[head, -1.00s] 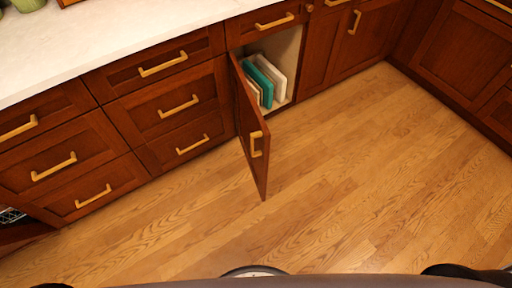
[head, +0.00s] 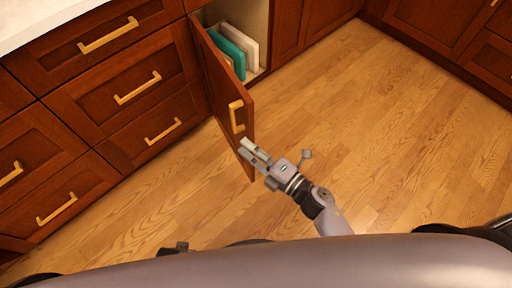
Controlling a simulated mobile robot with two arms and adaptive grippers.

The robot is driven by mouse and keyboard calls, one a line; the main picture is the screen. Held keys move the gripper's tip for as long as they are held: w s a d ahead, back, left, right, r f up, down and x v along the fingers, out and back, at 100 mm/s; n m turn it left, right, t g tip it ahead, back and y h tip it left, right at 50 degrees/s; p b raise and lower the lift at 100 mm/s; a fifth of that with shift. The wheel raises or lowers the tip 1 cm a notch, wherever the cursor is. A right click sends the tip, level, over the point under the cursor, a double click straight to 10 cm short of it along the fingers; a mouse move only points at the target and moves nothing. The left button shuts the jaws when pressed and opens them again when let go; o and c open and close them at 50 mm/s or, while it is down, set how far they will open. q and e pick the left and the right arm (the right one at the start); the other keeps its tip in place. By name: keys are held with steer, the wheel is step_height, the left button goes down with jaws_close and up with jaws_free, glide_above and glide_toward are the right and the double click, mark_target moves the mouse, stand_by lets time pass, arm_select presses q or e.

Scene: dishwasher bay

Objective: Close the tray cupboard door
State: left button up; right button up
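The tray cupboard door (head: 222,98) is wooden with a brass handle (head: 236,116) near its free edge. It stands swung out into the room from the left side of the cupboard opening. Inside, a teal tray (head: 227,52) and a white tray (head: 243,45) stand upright. My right gripper (head: 246,150) is low by the door's free edge, just below the handle. Its two fingers are apart with nothing between them. I cannot tell whether it touches the door.
Drawers with brass handles (head: 138,87) line the cabinets left of the door, under a white counter (head: 40,20). More cabinets (head: 440,35) stand at the right. The wooden floor (head: 390,140) is clear.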

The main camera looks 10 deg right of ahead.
mark_target(234, 119)
steer(key=x, duration=0.6)
jaws_close()
steer(key=shift+w+d, duration=0.5)
steer(key=shift+d, duration=0.35)
steer(key=shift+w+d, duration=0.45)
steer(key=shift+d, duration=0.4)
steer(key=shift+d, duration=0.1)
